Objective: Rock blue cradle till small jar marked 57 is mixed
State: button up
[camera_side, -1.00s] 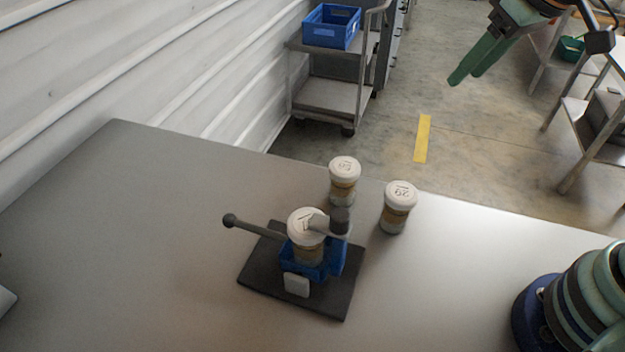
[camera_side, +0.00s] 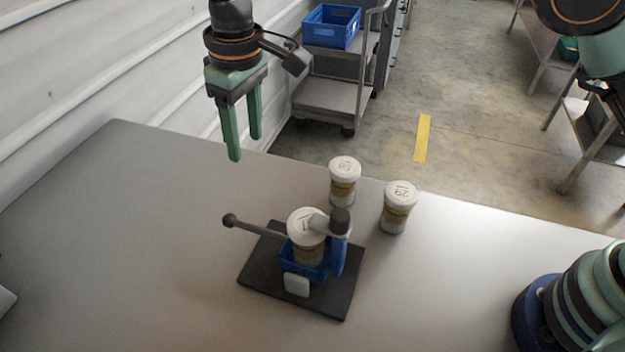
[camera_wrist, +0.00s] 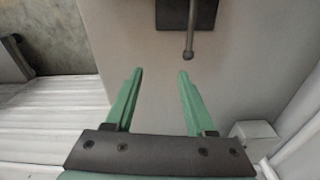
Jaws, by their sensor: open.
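The blue cradle (camera_side: 318,272) sits on a dark base plate (camera_side: 262,285) on the table in the side view. A small jar with a white lid (camera_side: 300,219) stands in it; its number is partly covered by a grey bar with a dark knob (camera_side: 340,220). A rod with a round end (camera_side: 229,220) sticks out left from the cradle. My gripper (camera_side: 245,148) is open and empty, pointing down beyond and above the rod. The wrist view shows the open fingers (camera_wrist: 161,72), with the rod's knob (camera_wrist: 188,54) and the plate (camera_wrist: 186,14) ahead.
Two other white-lidded jars stand behind the cradle, one at the back (camera_side: 344,181) and one to its right (camera_side: 397,207); their lid numbers are hard to read. The table's left side (camera_side: 120,230) is clear. A cart with a blue crate (camera_side: 331,27) stands beyond the table.

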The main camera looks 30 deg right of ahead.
jog(key=n, duration=0.1)
send_over(228, 216)
jog(key=shift+g+h, duration=0.3)
notch_tip(228, 216, down, 6)
jog(key=shift+r, duration=0.25)
jog(key=shift+f, duration=4.35)
jog(key=c, duration=0.7)
